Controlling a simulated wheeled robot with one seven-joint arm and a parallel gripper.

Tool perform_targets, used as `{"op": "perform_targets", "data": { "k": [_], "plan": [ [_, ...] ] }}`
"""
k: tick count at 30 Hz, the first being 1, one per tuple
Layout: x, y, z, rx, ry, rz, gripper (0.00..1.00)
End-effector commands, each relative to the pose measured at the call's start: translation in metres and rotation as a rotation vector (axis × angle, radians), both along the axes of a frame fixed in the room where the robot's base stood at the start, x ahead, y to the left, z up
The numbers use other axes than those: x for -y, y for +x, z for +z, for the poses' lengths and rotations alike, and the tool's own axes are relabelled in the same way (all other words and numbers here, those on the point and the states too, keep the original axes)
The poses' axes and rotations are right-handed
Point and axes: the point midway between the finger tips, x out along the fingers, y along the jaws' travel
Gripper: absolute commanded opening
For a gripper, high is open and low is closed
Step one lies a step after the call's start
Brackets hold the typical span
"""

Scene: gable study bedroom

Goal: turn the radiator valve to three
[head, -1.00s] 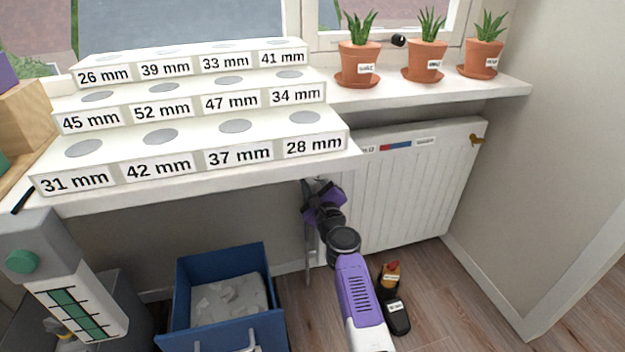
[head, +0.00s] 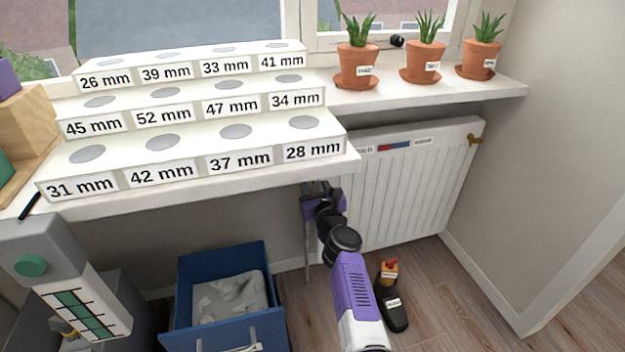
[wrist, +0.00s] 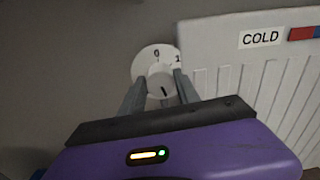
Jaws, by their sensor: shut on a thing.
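My gripper (wrist: 160,92) is shut on the knob, one grey finger on each side. In the head view my gripper (head: 322,190) is at the radiator's left end, under the shelf edge, and hides the valve.
The white radiator (head: 405,190) carries a cold-to-warm strip (head: 395,146) and a brass fitting (head: 474,139). The white shelf (head: 240,185) overhangs my arm. A blue bin (head: 225,335) and a dark shoe-like item (head: 393,309) are on the floor.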

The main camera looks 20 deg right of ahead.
Motion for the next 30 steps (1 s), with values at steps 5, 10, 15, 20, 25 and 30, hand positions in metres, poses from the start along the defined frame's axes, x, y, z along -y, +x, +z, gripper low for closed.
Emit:
{"op": "perform_targets", "data": {
  "k": [5,10,15,20,25,30],
  "plan": [
    [0.0007,-0.0006,-0.0026,-0.003,0.018,-0.001,0.0],
    [0.0007,-0.0007,-0.0028,-0.003,0.019,-0.001,0.0],
    [0.0007,-0.0007,-0.0029,-0.004,0.018,-0.001,0.0],
    [0.0005,-0.0005,-0.0022,-0.003,0.018,-0.001,0.6],
    [0.0003,-0.0003,-0.0012,-0.002,0.018,0.0,0.6],
    [0.0,-0.0027,-0.0001,-0.002,0.017,0.0,0.6]
  ]
}}
